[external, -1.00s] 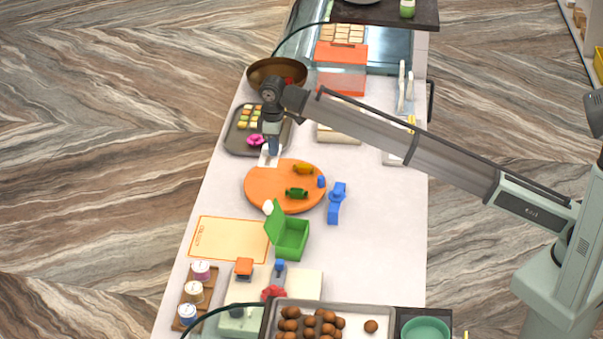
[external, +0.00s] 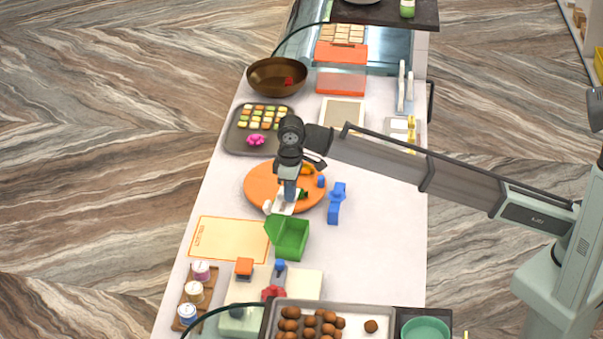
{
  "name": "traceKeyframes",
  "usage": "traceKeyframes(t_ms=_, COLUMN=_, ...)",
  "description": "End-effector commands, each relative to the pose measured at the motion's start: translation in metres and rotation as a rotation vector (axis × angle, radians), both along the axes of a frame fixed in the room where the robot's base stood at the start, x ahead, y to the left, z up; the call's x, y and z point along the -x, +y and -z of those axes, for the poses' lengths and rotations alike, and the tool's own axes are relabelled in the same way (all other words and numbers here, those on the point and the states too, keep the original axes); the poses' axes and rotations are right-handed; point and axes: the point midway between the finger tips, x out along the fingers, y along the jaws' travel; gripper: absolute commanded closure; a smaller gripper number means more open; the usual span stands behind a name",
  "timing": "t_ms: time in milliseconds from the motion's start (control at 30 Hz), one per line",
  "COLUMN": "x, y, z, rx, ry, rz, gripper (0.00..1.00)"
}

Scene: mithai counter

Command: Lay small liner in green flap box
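The green flap box (external: 291,243) stands on the white counter just in front of the round orange board, with its flap on its left side. My gripper (external: 288,198) points down over the front part of the orange board, just behind the box. It is shut on the small liner (external: 282,208), a white flat piece that hangs at its fingertips, above and behind the box. The arm hides part of the board, and the fingertips are small in this view.
The orange board (external: 257,188) carries a green piece (external: 303,194) and a blue piece (external: 321,181). A blue tool (external: 336,203) lies right of it. A pale orange sheet (external: 229,240) lies left of the box. The counter (external: 375,245) right of the box is clear.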

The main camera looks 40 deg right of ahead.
Motion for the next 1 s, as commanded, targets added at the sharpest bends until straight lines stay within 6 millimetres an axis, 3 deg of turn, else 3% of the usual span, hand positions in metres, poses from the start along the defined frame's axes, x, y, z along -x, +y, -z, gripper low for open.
traceKeyframes(t_ms=100, x=0.017, y=-0.001, z=0.006, rx=0.007, ry=0.006, rz=0.005, gripper=1.0)
traceKeyframes(t_ms=300, x=0.029, y=0.0, z=0.01, rx=0.013, ry=0.01, rz=0.011, gripper=1.0)
traceKeyframes(t_ms=567, x=0.029, y=0.0, z=0.018, rx=0.013, ry=0.011, rz=0.011, gripper=1.0)
traceKeyframes(t_ms=1000, x=0.029, y=-0.001, z=0.057, rx=0.013, ry=0.011, rz=0.011, gripper=1.0)
